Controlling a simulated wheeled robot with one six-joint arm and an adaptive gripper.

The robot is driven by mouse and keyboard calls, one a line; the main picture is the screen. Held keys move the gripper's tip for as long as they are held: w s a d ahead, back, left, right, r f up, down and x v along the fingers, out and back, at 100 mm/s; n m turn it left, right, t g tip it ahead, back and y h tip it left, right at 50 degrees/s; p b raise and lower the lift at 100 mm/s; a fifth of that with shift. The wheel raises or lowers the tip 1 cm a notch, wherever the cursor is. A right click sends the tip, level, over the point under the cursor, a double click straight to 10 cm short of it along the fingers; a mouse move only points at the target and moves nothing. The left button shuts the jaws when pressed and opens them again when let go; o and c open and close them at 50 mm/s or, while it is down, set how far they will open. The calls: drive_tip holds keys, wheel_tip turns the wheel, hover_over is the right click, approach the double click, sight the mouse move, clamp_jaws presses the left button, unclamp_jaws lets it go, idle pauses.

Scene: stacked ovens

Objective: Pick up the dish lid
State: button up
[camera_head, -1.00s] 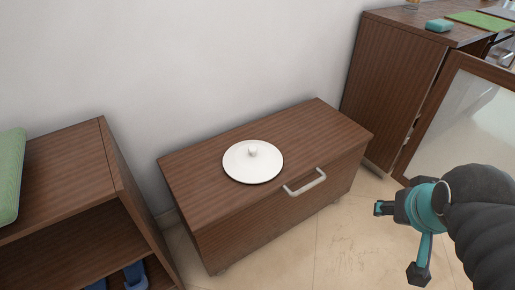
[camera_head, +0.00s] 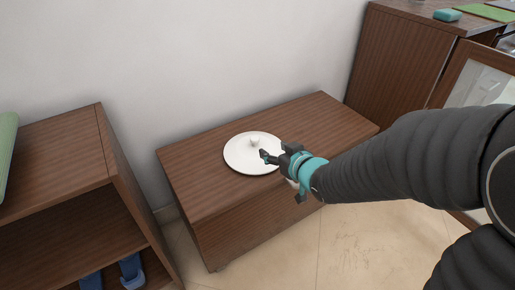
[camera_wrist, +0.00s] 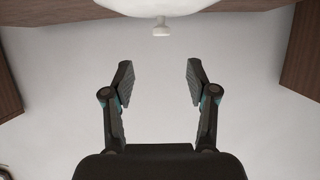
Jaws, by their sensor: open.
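The dish lid (camera_head: 243,155) is a round white disc with a small knob (camera_head: 254,142) at its centre. It lies knob up on the low wooden cabinet (camera_head: 195,185). In the wrist view the lid (camera_wrist: 150,6) shows at the top edge, with its knob (camera_wrist: 161,28) sticking out toward the space between my fingers. My gripper (camera_head: 265,157) is in front of the lid's right part in the head view and hides some of its rim. In the wrist view my gripper (camera_wrist: 160,78) has its two fingers spread, with nothing between them. The knob is apart from both fingertips.
A wooden shelf unit (camera_head: 60,150) with blue items inside stands at the left. A taller cabinet (camera_head: 400,60) with a teal block (camera_head: 447,15) on top stands at the right, its glass door (camera_head: 475,85) open. The low cabinet's top is otherwise clear.

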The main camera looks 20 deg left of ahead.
sight(256, 139)
drive_tip(key=b+x, duration=0.1)
drive_tip(key=x, duration=1.2)
drive_tip(key=shift+w+a, duration=0.1)
drive_tip(key=shift+a, duration=0.1)
drive_tip(key=shift+r, duration=0.1)
clamp_jaws()
